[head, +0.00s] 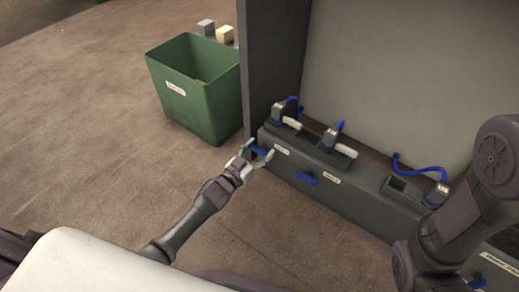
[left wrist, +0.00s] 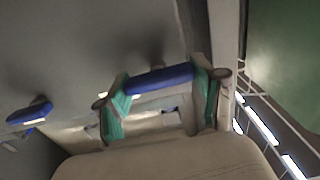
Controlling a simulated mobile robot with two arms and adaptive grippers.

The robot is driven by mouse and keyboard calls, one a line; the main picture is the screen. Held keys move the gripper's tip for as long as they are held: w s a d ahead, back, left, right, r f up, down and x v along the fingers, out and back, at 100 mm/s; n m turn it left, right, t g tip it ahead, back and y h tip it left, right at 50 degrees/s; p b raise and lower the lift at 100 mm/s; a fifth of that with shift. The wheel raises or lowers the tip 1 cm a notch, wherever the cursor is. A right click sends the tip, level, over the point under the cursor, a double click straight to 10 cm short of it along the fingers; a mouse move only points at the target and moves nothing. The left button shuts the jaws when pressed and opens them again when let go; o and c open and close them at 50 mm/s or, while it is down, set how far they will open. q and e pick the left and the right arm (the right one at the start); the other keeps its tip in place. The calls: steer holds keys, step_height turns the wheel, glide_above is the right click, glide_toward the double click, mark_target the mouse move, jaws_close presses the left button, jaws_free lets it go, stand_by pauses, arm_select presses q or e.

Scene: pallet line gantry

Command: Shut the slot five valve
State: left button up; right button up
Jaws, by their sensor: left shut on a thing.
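A blue valve handle (head: 259,151) is at the left end of the dark bench's front face. My left gripper (head: 261,149) is at this handle, one finger on each side. In the left wrist view the handle (left wrist: 158,79) lies lengthwise between the green finger pads, and the gripper (left wrist: 160,88) is shut on it. A second blue valve handle (head: 307,178) is further right on the same face; it also shows in the left wrist view (left wrist: 30,112). The small white labels beside the handles are too small to read surely. My right gripper is out of view.
The dark bench (head: 355,204) carries several slots with blue-cabled connectors (head: 333,134) on top. A tall grey panel (head: 405,75) stands behind it. A green bin (head: 190,110) and two small blocks (head: 225,34) are at the back left. The floor in front is clear.

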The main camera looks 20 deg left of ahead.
arm_select(q)
steer(key=shift+a+r+n+p, duration=0.1)
steer(key=shift+r+n+p, duration=0.05)
steer(key=shift+n+p, duration=1.6)
steer(key=shift+n, duration=0.65)
steer(key=n, duration=0.2)
steer(key=shift+n+p, duration=0.35)
steer(key=shift+n, duration=0.05)
steer(key=n, duration=0.4)
steer(key=shift+a+f, duration=0.15)
steer(key=shift+f, duration=0.15)
steer(key=n+b, duration=0.1)
steer(key=n, duration=0.5)
steer(key=shift+w+f, duration=0.1)
steer(key=shift+f, duration=0.05)
steer(key=shift+n, duration=0.3)
steer(key=o, duration=1.2)
steer(key=shift+c, duration=0.2)
